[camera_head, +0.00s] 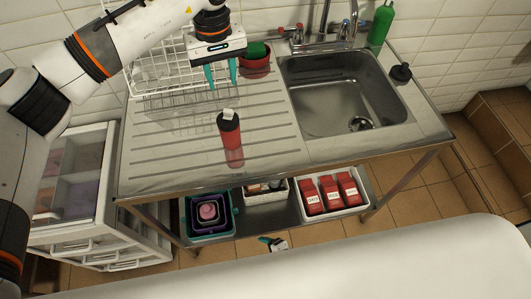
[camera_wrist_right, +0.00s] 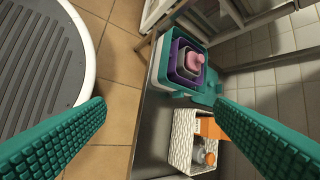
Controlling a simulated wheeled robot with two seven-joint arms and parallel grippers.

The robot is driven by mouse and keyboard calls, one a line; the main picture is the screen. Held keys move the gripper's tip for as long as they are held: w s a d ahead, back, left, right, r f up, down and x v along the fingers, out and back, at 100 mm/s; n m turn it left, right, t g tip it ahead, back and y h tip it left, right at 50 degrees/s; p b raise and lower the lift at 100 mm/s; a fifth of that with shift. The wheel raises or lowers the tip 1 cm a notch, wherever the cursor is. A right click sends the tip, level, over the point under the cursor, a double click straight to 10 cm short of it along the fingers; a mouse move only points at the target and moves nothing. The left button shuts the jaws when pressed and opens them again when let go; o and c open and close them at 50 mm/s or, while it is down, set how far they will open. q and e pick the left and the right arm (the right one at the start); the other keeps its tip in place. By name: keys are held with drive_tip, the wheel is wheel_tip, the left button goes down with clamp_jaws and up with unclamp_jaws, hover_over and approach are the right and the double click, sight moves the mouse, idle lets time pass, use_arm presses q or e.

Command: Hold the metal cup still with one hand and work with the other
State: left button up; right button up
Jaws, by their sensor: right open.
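I cannot make out a metal cup in either view. My left gripper (camera_head: 221,77) hangs over the draining board beside the wire dish rack, its two teal fingers apart with nothing between them. My right gripper (camera_wrist_right: 160,108) is open and empty in the wrist view, low in front of the undershelf. Only a small part of it shows in the head view.
The steel sink basin (camera_head: 345,95) is at the right, with a green bottle (camera_head: 380,24) behind it and a black stopper-like object (camera_head: 400,73) at its edge. Nested bins (camera_head: 208,214) and a tray of red packets (camera_head: 362,200) sit below. White drawers (camera_head: 82,170) stand left.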

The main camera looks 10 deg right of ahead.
drive_tip(key=w+a+r+n+y, duration=0.3)
drive_tip(key=a+r+n, duration=0.2)
drive_tip(key=a+n, duration=0.15)
drive_tip(key=w+d+r+n+y, duration=0.2)
drive_tip(key=w+d+r, duration=0.15)
drive_tip(key=r, duration=0.45)
drive_tip(key=w+d+r+n+y, duration=0.2)
drive_tip(key=w+r, duration=0.2)
drive_tip(key=r, duration=0.4)
wheel_tip(320, 180, up, 18)
drive_tip(key=a+n+g+y, duration=0.1)
drive_tip(key=n+y, duration=0.3)
drive_tip(key=n, duration=0.5)
drive_tip(key=n+t+h, duration=0.3)
drive_tip(key=t+h, duration=0.2)
drive_tip(key=t, duration=0.4)
approach(238, 138)
drive_tip(key=shift+w+a, duration=0.2)
drive_tip(key=shift+a, duration=0.05)
drive_tip(key=shift+w, duration=0.15)
drive_tip(key=x, duration=1.1)
drive_tip(key=shift+w+a, duration=0.25)
